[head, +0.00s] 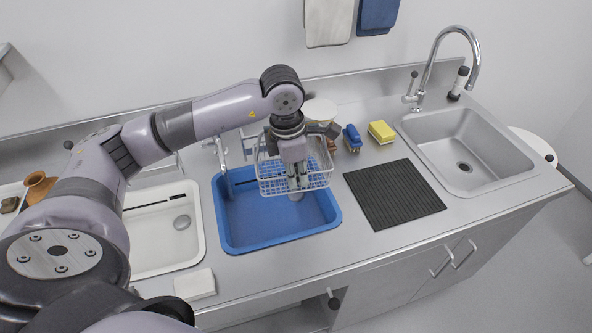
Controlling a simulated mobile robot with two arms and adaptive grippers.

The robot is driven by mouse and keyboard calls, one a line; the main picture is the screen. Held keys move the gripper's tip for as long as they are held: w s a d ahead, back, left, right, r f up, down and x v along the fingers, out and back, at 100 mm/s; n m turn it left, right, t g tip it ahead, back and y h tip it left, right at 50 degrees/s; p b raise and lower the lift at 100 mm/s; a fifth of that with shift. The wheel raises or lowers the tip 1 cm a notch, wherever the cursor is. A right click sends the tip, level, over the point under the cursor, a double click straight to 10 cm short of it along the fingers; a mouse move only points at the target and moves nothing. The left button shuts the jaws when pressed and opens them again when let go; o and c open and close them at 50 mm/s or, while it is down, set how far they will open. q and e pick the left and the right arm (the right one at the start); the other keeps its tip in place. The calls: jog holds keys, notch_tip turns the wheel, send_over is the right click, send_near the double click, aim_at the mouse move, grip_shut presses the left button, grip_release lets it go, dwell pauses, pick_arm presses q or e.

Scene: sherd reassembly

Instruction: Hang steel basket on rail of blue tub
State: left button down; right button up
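The steel basket (271,180), an open wire basket, is over the back right part of the blue tub (250,240). My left gripper (297,183) points down at the basket's front side and appears shut on its wire wall; the exact grip is small in the picture. The basket looks level and seems raised above the tub floor. A dark bar (243,184) shows at the back left inside the blue tub, and its right part is hidden behind the basket. My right gripper is not in view.
A white tub (160,245) with a sink strainer is at left. A ribbed black mat (394,194), yellow sponge (381,132), blue brush (352,138) and steel sink (465,150) are at right. A tap (218,152) stands behind the blue tub. A white block (195,284) lies at the front.

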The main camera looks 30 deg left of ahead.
pick_arm(q)
jog(key=shift+w+a+n, duration=0.3)
jog(key=shift+n, duration=0.3)
jog(key=shift+w+a, duration=0.15)
jog(key=shift+a, duration=0.1)
jog(key=shift+w+a+f, duration=0.25)
jog(key=shift+w+a, duration=0.7)
jog(key=shift+a, duration=0.15)
jog(key=shift+w+a+f+b, duration=0.25)
jog(key=shift+w+a+b, duration=0.15)
jog(key=shift+w+a, duration=0.65)
jog(key=shift+a+f, duration=0.2)
jog(key=shift+f+b, duration=0.95)
jog(key=shift+f, duration=0.35)
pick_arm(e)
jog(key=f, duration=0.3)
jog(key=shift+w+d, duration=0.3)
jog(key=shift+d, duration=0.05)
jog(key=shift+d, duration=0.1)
pick_arm(q)
jog(key=c, duration=2.3)
grip_release()
